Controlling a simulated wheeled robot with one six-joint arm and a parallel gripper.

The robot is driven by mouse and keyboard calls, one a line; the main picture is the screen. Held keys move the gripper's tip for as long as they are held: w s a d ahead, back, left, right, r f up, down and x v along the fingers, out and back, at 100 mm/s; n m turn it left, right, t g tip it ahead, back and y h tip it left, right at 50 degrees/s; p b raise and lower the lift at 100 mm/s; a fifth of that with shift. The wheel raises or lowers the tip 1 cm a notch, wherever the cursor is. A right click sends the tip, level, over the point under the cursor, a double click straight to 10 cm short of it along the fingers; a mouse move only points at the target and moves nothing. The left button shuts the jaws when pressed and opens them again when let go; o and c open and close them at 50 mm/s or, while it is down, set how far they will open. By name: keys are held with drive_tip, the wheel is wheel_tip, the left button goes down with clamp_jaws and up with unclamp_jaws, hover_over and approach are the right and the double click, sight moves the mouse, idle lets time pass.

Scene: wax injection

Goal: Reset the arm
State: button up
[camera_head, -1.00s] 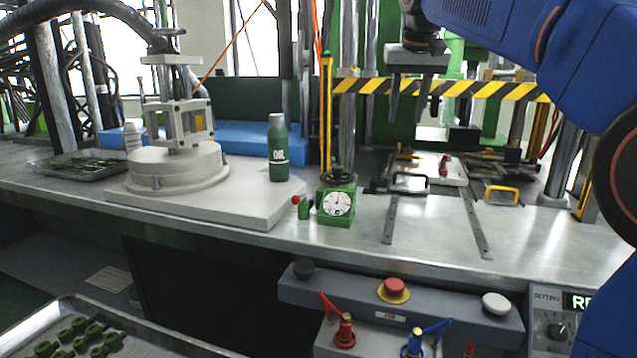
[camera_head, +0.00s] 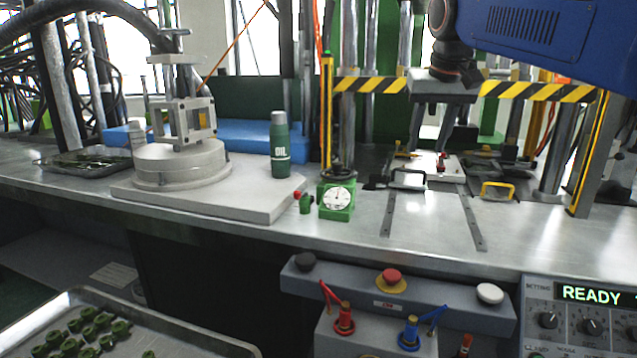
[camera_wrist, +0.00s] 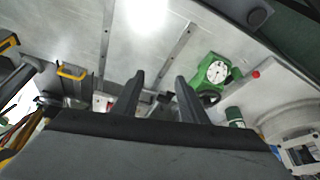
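My gripper (camera_head: 428,138) hangs above the rear of the metal bench at centre right in the head view, pointing down in front of the striped bar. In the wrist view my gripper (camera_wrist: 160,78) shows two dark fingers apart, with nothing visible between them. It is clear of the bench top. My blue arm reaches in from the upper right in the head view.
A yellow-black striped bar (camera_head: 545,91) crosses behind my gripper. Mould plates with yellow handles (camera_head: 498,190) lie below. A green dial gauge (camera_head: 337,200) and an OIL bottle (camera_head: 280,150) stand left. A panel (camera_head: 590,294) reads READY. A parts tray (camera_head: 190,334) is lower left.

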drive_tip(key=s+d+f, duration=0.2)
drive_tip(key=s+f, duration=1.2)
drive_tip(key=f, duration=0.2)
drive_tip(key=s+d+f, duration=0.3)
drive_tip(key=s+f, duration=1.2)
drive_tip(key=f, duration=0.2)
drive_tip(key=shift+s+d, duration=0.2)
drive_tip(key=shift+s, duration=0.05)
drive_tip(key=shift+c, duration=0.3)
